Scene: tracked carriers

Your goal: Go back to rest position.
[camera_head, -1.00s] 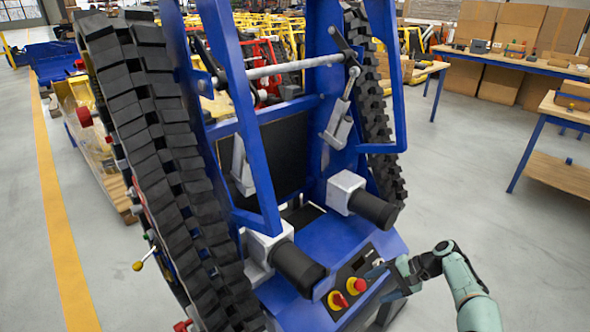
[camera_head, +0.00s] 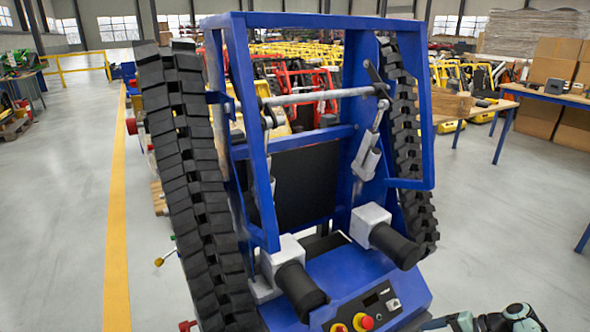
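A blue tracked carrier (camera_head: 342,22) with black rubber tracks stands upright directly in front of me. Its control panel (camera_head: 395,286), with red and yellow buttons (camera_head: 367,323), is at the bottom of the head view. My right gripper (camera_head: 432,325) shows only in part at the bottom edge, close to the panel's right side. Its fingers are mostly cut off, so I cannot tell whether it touches the panel, or whether it is open or shut. My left gripper is not in view.
Workbenches (camera_head: 545,96) with boxes stand at the right back. Several red and yellow machines fill the background behind the carrier. A yellow floor line (camera_head: 117,220) runs along the left.

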